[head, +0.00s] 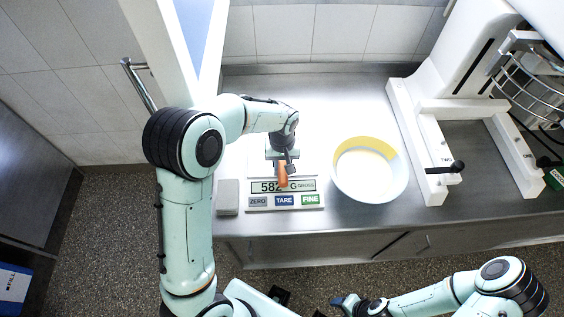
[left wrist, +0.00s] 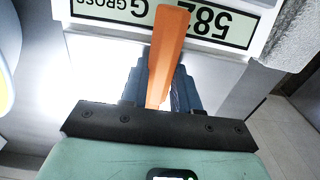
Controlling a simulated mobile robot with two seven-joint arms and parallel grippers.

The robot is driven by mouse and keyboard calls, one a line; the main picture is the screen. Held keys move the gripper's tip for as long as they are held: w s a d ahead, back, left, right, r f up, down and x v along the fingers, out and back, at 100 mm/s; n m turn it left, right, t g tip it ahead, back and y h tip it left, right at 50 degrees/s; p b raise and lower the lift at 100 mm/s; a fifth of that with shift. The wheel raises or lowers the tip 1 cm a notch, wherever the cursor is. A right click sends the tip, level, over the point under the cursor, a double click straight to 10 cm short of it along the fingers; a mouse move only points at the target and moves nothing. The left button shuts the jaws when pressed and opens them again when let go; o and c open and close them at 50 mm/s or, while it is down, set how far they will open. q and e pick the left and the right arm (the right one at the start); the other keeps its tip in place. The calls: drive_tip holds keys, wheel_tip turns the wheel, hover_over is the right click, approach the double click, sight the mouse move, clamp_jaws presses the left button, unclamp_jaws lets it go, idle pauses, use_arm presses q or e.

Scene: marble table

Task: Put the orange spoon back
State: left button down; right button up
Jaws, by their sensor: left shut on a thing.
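The orange spoon (head: 283,177) is held in my left gripper (head: 280,163), above the scale (head: 310,188). In the left wrist view the orange handle (left wrist: 169,45) stands between the blue fingers of the left gripper (left wrist: 160,92), which are shut on it. The spoon's other end is hidden by the gripper. The scale's display (left wrist: 222,25) reads 582 G gross. My right gripper (head: 344,301) is low at the bottom of the head view, over the floor and away from the counter. Its jaws are too small to judge.
A white bowl (head: 369,190) with yellow inside stands right of the scale. A grey block (head: 228,196) lies left of it. A large white machine (head: 425,115) with a wire guard stands at the right. The steel counter (head: 345,95) behind the scale and bowl is clear.

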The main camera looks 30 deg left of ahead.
use_arm(q)
drive_tip(key=c, duration=0.8)
unclamp_jaws()
drive_tip(key=shift+f, duration=0.1)
drive_tip(key=r, duration=1.3)
drive_tip(key=shift+d+r+p, duration=0.2)
drive_tip(key=shift+d+p, duration=0.05)
drive_tip(key=shift+p, duration=0.1)
